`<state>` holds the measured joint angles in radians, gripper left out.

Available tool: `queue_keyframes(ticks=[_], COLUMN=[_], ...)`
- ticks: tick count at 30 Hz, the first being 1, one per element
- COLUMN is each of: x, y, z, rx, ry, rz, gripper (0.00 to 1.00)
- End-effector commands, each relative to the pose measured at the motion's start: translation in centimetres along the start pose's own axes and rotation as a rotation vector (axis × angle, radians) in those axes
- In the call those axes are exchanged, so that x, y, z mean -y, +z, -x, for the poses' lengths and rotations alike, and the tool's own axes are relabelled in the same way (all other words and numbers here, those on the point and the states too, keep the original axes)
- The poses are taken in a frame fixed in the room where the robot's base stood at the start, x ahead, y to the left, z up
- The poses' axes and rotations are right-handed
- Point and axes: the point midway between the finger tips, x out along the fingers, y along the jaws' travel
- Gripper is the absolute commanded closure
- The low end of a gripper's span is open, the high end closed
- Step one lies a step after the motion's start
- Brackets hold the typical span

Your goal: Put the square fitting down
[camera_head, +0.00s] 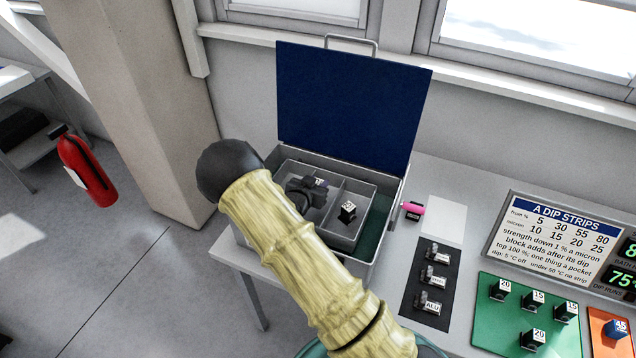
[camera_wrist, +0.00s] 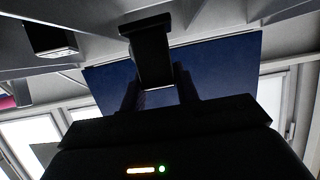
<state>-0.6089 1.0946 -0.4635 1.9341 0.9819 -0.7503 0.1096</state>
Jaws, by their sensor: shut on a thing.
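My gripper (camera_head: 308,191) is shut on a dark piece, the square fitting (camera_wrist: 150,55), inside the open grey case. In the wrist view the fitting stands between the dark fingers, with a wider flat end away from them. In the head view my gripper and arm hide most of it, so I cannot tell whether it touches the tray floor. The grey divided tray (camera_head: 365,184) sits in the case, and my gripper is over its left part. A black block with a white top label (camera_head: 347,211) stands in a right compartment; it also shows in the wrist view (camera_wrist: 50,40).
The case's blue lid (camera_head: 350,105) stands open behind. Right of the case are a pink-and-black item (camera_head: 413,209) and a black mat (camera_head: 422,313) with three labelled dark fittings. A green board (camera_head: 510,327) holds several black blocks. A sign (camera_head: 555,240) stands behind it.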

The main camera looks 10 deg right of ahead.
Motion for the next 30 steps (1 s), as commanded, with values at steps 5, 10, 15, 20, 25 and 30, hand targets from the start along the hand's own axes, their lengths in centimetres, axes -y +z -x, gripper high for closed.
queue_keyframes(ticks=[5, 10, 15, 20, 25, 30], x=[0.04, 0.05, 0.05, 0.04, 0.03, 0.02], y=[0.44, 0.77, 0.73, 0.73, 0.69, 0.07], z=[-0.19, -0.32, -0.27, -0.27, -0.26, -0.02], rx=[-0.002, -0.002, 0.000, 0.000, 0.000, 0.000], ry=[-0.001, -0.001, -0.001, -0.001, -0.001, 0.000], rz=[-0.001, -0.001, 0.000, 0.000, 0.000, 0.000], gripper=[0.99, 0.99, 0.56, 0.47, 0.47, 0.47])
